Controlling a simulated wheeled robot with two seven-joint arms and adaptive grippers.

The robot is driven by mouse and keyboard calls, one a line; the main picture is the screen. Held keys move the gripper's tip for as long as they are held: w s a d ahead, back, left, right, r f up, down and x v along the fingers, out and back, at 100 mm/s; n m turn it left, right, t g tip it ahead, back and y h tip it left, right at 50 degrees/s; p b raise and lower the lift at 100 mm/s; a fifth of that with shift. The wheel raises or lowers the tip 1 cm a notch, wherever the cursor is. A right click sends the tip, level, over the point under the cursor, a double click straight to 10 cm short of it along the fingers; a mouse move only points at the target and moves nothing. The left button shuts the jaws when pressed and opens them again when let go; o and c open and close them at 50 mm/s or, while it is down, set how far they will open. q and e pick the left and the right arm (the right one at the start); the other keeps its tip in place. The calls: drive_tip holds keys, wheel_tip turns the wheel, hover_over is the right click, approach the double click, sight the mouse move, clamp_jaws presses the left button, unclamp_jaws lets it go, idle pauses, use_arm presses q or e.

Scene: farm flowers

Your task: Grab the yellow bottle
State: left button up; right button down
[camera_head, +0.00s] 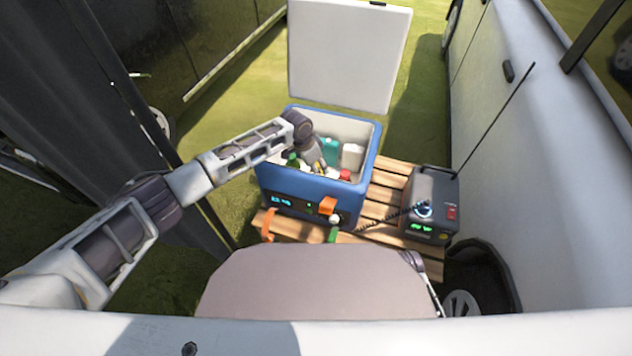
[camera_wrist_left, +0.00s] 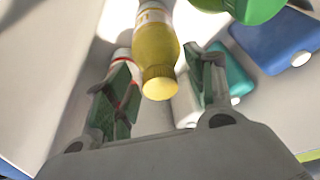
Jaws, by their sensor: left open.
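The yellow bottle (camera_wrist_left: 157,58) lies between the two fingers of my left gripper (camera_wrist_left: 163,72) in the left wrist view, its yellow cap toward the palm. The fingers stand apart on either side of it, and I see no clear contact. In the head view my left gripper (camera_head: 313,156) reaches down into the open blue cooler (camera_head: 305,190). Only a small yellow patch (camera_head: 319,167) shows there beside the fingers; the rest of the bottle is hidden. My right gripper is not in view.
Inside the cooler, a teal container (camera_head: 331,150), a white container (camera_head: 352,155), a red-topped item (camera_head: 345,175) and a green item (camera_head: 293,160) crowd around the gripper. The cooler walls are close. A black box with an antenna (camera_head: 432,200) stands right, on the wooden pallet (camera_head: 385,190).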

use_arm(q)
drive_tip(key=shift+c, duration=0.4)
clamp_jaws()
